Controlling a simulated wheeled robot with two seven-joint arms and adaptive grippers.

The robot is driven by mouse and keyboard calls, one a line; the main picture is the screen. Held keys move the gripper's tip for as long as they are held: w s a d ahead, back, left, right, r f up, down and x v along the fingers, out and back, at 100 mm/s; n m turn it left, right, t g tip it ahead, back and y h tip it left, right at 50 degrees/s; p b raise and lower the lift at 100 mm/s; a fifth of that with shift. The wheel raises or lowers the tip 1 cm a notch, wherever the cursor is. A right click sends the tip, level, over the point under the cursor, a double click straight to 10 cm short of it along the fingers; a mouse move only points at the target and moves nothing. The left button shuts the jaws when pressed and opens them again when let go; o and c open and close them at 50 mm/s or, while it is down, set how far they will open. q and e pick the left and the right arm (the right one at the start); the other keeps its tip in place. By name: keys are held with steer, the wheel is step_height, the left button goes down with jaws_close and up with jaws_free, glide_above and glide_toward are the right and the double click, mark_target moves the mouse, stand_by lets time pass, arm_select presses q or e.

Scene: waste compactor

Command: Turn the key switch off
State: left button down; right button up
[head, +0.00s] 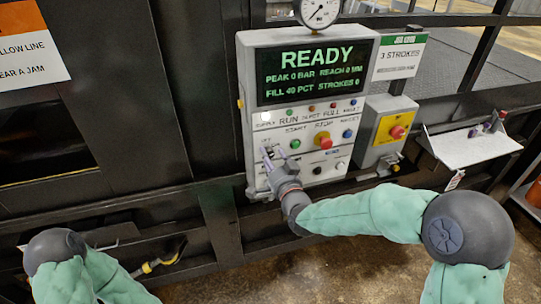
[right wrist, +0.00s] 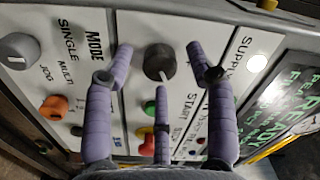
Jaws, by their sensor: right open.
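The key switch (right wrist: 159,62) shows in the right wrist view as a dark round knob on the light panel, between my right gripper's fingertips. My right gripper (head: 273,154) is open in front of the lower left of the control panel (head: 250,88). In the right wrist view its purple fingers (right wrist: 160,52) stand on either side of the knob, with a gap to each side. A third finger shows below the knob, and I cannot tell if it touches. In the head view the gripper largely covers the switch. My left gripper is out of view.
The panel's screen (head: 314,72) reads READY. A green button (head: 295,144), a red button (head: 324,141) and a blue button (head: 347,133) sit near my right gripper. An emergency stop (head: 397,131) on yellow and a small shelf (head: 470,149) are to the right.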

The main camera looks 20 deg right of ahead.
steer(key=shift+w, duration=0.5)
jaws_close()
